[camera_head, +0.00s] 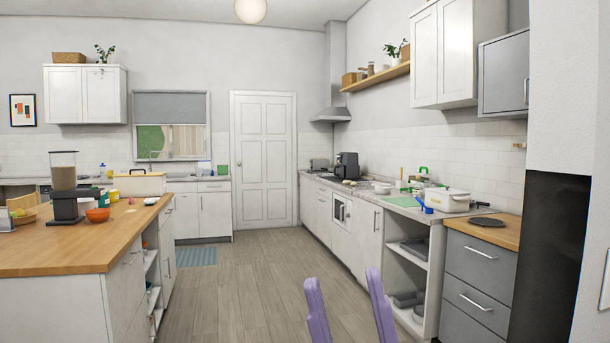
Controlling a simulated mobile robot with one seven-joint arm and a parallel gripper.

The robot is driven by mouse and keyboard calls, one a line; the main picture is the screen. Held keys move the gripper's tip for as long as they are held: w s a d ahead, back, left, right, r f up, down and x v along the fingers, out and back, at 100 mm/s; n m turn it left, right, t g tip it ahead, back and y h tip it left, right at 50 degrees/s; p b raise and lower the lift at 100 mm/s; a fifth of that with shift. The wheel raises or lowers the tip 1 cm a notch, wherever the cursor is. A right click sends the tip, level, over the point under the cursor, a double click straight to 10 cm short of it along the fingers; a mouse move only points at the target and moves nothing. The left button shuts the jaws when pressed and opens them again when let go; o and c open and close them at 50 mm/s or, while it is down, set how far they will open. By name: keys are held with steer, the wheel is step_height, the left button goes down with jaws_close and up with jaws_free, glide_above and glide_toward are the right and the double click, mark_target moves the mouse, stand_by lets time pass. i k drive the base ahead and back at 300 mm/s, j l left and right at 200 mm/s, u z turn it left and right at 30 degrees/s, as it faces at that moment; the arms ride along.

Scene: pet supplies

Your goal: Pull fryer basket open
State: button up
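A black appliance (347,166), which looks like the fryer, stands far off on the right-hand counter near the range hood. It is small in the picture, and I cannot tell its basket or handle apart or say whether the basket is shut. My gripper (342,276) shows as two purple fingers at the bottom of the view. My gripper is far from the appliance and touches nothing that I can see.
A wooden-topped island (70,250) stands on the left with a grinder-like machine (66,195) and an orange bowl (98,215). The right counter (408,204) holds a white pot (446,202). Open shelves sit below it. The wooden floor (250,275) between them is clear.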

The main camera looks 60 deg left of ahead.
mark_target(344, 171)
steer(key=u, duration=1.9)
steer(key=i+u, duration=0.15)
steer(key=i, duration=6.8)
steer(key=l, duration=0.1)
